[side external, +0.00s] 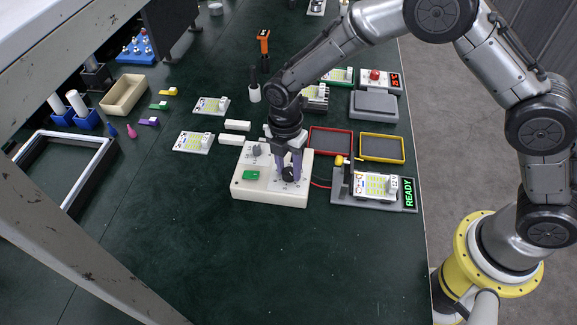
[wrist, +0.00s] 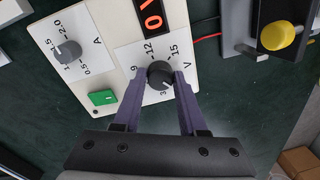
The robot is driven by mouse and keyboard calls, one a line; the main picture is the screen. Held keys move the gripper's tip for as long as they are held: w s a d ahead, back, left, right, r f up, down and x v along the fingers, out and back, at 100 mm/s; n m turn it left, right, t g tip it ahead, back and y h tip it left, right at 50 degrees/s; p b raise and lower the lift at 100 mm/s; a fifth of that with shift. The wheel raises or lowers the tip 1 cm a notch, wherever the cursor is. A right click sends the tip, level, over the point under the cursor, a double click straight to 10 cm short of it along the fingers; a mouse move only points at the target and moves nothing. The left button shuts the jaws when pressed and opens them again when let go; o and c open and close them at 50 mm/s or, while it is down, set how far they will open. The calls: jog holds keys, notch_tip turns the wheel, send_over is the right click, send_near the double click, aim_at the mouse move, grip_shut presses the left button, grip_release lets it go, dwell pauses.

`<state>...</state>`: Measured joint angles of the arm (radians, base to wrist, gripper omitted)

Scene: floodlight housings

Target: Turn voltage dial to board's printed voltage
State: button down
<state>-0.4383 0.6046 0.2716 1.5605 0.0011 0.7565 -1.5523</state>
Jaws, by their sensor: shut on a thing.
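The cream power supply box (side external: 270,197) sits on the green bench. In the wrist view, its black voltage dial (wrist: 160,74) stands on a white scale with 9, 12 and 15 legible and a V beside it. A short white mark on the dial seems to point to the lower right, near a partly hidden 3. My gripper (wrist: 158,77) points down with its purple fingers shut on the dial, one on each side. A board (side external: 375,187) lies in the grey fixture (side external: 345,198); its printed voltage is too small to read.
The box also carries a grey A dial (wrist: 68,51), a green switch (wrist: 102,97) and an orange display (wrist: 151,14) partly reading 0V. The fixture's screen (side external: 409,194) reads READY. Red (side external: 331,154) and yellow (side external: 402,162) rimmed trays lie behind. The bench in front is clear.

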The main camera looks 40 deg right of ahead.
jog(key=m, duration=1.1)
jog(key=shift+r+y, duration=0.1)
jog(key=shift+y, duration=0.2)
jog(key=m, duration=1)
jog(key=shift+m+t, duration=0.3)
jog(key=shift+m, duration=0.1)
jog(key=m, duration=1.5)
jog(key=shift+s+t, duration=0.1)
jog(key=shift+t, duration=0.2)
jog(key=m, duration=0.5)
